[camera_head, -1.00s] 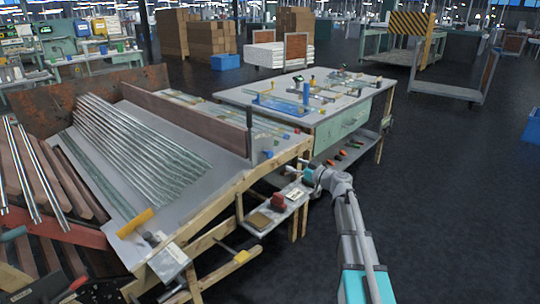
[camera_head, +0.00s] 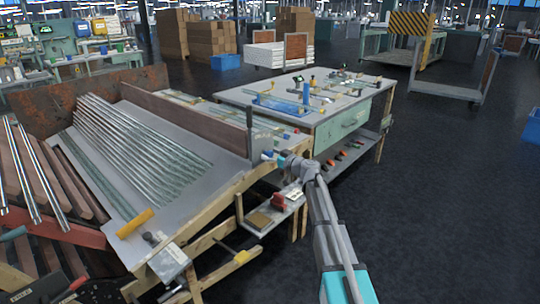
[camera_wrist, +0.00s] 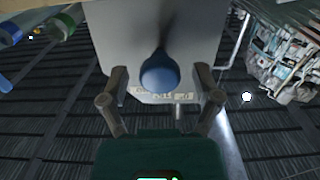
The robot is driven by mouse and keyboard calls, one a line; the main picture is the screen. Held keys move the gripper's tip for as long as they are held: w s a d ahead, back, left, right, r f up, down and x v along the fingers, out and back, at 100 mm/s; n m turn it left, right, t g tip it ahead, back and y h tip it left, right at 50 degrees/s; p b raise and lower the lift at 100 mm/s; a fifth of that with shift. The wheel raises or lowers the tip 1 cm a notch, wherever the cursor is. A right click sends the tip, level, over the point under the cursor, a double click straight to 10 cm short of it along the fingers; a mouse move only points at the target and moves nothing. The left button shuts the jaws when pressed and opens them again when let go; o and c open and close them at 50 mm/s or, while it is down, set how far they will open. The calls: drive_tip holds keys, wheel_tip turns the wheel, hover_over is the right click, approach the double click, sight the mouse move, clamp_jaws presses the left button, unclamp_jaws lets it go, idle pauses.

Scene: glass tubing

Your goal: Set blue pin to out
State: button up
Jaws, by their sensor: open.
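The blue pin (camera_wrist: 160,72) shows in the wrist view as a rounded blue knob in front of a pale grey plate with small printed marks along its lower edge. In the head view, a small blue spot (camera_head: 267,155) shows at the right end of the sloped bench, just left of my gripper (camera_head: 281,160). My gripper is open, with one finger on each side of the blue knob in the wrist view (camera_wrist: 162,84). A gap shows between each finger and the knob. I cannot tell how deep the knob sits between the fingers.
Glass tubes (camera_head: 140,145) lie on the sloped bench at left. A small shelf (camera_head: 262,222) with a red item is below my arm. A workbench (camera_head: 330,108) with tools stands behind. The dark floor (camera_head: 450,190) at right is clear.

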drive_tip(key=shift+w, duration=0.1)
clamp_jaws()
drive_tip(key=shift+v, duration=1.05)
unclamp_jaws()
drive_tip(key=v, duration=1.2)
